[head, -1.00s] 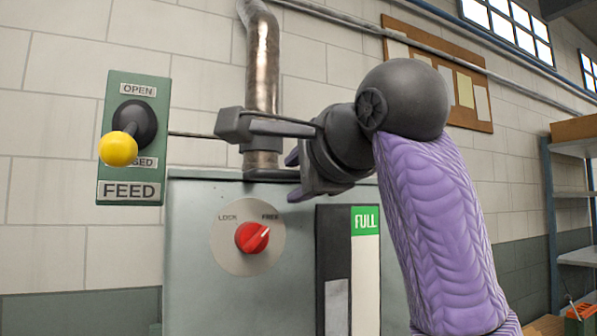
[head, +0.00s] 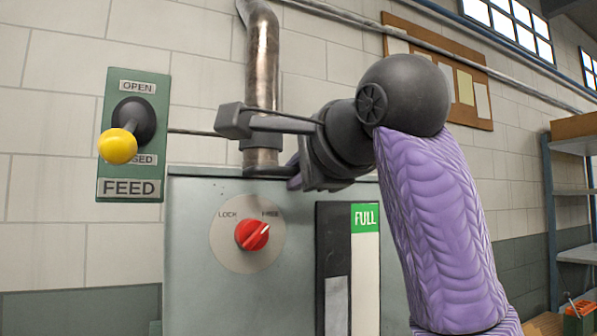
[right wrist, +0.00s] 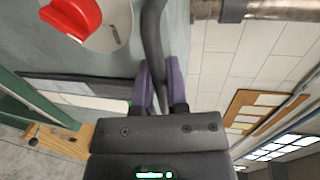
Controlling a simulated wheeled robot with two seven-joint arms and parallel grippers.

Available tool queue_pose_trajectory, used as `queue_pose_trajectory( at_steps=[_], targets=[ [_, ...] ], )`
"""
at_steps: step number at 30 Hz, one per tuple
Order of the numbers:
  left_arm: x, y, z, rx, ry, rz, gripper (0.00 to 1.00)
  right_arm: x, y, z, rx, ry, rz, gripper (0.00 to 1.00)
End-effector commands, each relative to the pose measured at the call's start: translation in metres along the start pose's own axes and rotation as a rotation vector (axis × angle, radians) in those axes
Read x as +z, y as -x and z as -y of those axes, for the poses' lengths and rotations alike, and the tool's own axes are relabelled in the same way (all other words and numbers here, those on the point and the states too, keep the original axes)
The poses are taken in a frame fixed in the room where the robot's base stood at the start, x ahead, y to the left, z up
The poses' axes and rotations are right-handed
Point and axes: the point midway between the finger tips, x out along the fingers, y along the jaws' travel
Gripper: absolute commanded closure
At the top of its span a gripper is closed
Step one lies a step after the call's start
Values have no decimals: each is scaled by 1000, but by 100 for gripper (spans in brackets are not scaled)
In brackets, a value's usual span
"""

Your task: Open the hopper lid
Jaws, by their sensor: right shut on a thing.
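The grey-green hopper cabinet (head: 190,270) stands in the middle of the head view, seen from the front. Its top edge is level; the lid itself cannot be made out clearly. My right gripper (head: 293,180) is at this top edge, right of the pipe. In the right wrist view its purple fingers (right wrist: 161,78) are shut on a dark curved bar (right wrist: 153,30), which looks like a handle. The gripper hides this bar in the head view. My left gripper is not in view.
A red dial (head: 252,235) on the cabinet front points to FREE. A FEED lever with a yellow knob (head: 117,146) is on a green wall plate at the left. A metal pipe (head: 262,70) rises behind the cabinet. Shelving (head: 570,190) stands far right.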

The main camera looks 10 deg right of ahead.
Motion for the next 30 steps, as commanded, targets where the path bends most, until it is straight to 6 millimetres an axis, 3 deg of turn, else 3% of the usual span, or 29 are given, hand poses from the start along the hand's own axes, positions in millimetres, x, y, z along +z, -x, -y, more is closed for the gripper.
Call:
queue_pose_trajectory(
  at_steps=[21, 26, 30],
  targets=[
    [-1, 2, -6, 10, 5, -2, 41, 0, 0, 1, 2, 0, 0, 100],
    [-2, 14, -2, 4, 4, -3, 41, 0, 3, 15, 1, 0, 0, 100],
    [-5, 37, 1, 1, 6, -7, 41, 1, 7, 38, 0, 0, 1, 100]
  ],
)
